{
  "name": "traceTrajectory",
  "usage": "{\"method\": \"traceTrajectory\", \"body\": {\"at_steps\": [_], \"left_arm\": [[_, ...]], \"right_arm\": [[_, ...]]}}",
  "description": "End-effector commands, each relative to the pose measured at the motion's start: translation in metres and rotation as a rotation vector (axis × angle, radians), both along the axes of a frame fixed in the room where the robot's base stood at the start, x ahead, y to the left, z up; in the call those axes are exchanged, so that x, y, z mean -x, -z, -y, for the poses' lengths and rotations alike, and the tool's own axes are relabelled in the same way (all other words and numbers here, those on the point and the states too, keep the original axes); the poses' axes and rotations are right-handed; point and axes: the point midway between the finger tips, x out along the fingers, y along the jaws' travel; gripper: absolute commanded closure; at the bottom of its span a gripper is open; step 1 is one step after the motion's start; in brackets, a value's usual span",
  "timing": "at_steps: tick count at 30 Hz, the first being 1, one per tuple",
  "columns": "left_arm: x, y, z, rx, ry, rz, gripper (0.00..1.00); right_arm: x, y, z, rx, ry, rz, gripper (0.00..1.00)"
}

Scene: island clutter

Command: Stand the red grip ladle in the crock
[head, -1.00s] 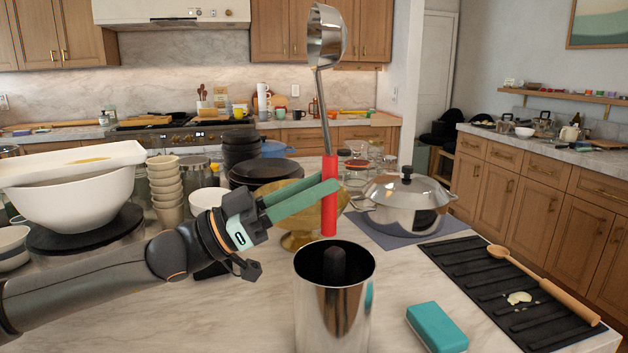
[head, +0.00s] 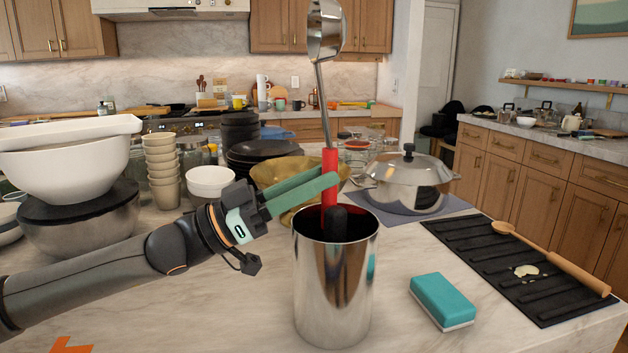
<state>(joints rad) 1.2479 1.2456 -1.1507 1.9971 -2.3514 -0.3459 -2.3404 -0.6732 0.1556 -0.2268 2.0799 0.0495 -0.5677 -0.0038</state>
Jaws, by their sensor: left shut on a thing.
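The ladle has a red grip (head: 330,163) at its lower end and a steel bowl (head: 325,32) at the top, and it is upright. My left gripper (head: 326,184) is shut on the red grip, its green fingers just above the crock's rim. The crock (head: 332,292) is a tall shiny steel cylinder on the marble island. The lower end of the grip shows inside the crock's mouth, beside a dark rounded thing (head: 335,222) in it. Whether the grip touches the crock's bottom is hidden. My right gripper is not in view.
A brass bowl (head: 293,168) stands close behind the gripper. A lidded steel pot (head: 408,186) is behind right. A teal sponge (head: 442,300) and a black mat (head: 519,270) with a wooden spoon (head: 550,260) lie right of the crock. Bowls and stacked cups (head: 163,170) crowd the left.

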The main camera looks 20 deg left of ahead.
Motion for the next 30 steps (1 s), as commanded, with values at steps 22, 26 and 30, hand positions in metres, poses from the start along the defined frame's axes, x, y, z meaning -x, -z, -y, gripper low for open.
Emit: {"method": "traceTrajectory", "body": {"at_steps": [22, 26, 30], "left_arm": [[0.001, 0.002, -0.002, 0.000, -0.002, -0.001, 0.33], [0.007, 0.007, -0.013, 0.000, -0.004, -0.001, 0.33], [0.020, 0.019, -0.033, -0.002, -0.007, -0.004, 0.33]], "right_arm": [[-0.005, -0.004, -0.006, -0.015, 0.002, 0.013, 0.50], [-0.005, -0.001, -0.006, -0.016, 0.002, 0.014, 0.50], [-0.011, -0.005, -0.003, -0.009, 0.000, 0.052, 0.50]]}}
